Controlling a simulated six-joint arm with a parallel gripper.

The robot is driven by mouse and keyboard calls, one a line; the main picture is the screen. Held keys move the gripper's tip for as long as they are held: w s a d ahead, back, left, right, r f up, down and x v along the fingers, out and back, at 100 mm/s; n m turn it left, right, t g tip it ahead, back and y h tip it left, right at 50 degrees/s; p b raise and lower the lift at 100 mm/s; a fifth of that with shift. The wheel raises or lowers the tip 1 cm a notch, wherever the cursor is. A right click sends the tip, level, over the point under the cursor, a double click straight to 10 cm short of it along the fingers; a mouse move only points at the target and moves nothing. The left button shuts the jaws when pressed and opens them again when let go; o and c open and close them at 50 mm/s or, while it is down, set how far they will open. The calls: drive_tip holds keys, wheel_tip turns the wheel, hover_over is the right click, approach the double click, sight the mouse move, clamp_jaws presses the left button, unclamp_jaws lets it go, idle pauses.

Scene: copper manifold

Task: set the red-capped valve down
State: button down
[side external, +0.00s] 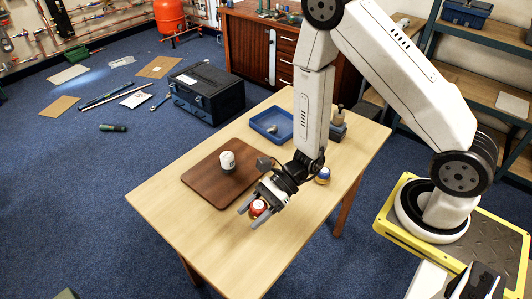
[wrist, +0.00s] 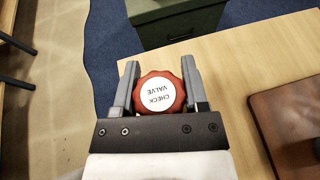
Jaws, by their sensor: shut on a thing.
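The red-capped valve (wrist: 158,93) has a scalloped red cap with a white disc reading "CHECK VALVE". In the wrist view my gripper (wrist: 157,80) has a finger on each side of the cap and is shut on it. In the side view my gripper (side external: 249,214) is over the front part of the wooden table, with the red cap (side external: 258,208) between its fingers. The valve's body below the cap is hidden, so I cannot tell whether it touches the table. A white-capped valve (side external: 227,161) stands on the brown board. A blue-capped valve (side external: 323,175) stands right of my gripper.
The brown board (side external: 200,182) lies left of my gripper. A blue tray (side external: 257,125) and a dark block with small items (side external: 337,129) are farther back. Bare table (side external: 190,220) lies in front of the board. A green box (wrist: 178,22) shows beyond the table edge.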

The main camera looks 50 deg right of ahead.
drive_tip(key=shift+d+r, duration=0.1)
drive_tip(key=shift+d, duration=0.15)
drive_tip(key=shift+w, duration=0.1)
drive_tip(key=w+a+f, duration=0.3)
drive_tip(key=w+f, duration=0.1)
drive_tip(key=w, duration=0.5)
hover_over(209, 231)
drive_tip(key=s, duration=0.1)
wheel_tip(209, 231, down, 5)
drive_tip(key=shift+s+d+r, duration=0.1)
drive_tip(key=shift+d+r, duration=0.05)
drive_tip(key=shift+r, duration=0.05)
drive_tip(key=shift+w+f, duration=0.3)
drive_tip(key=shift+f, duration=0.1)
drive_tip(key=shift+w+a+f, duration=0.2)
drive_tip(key=shift+w+f, duration=0.1)
drive_tip(key=shift+f, duration=1.5)
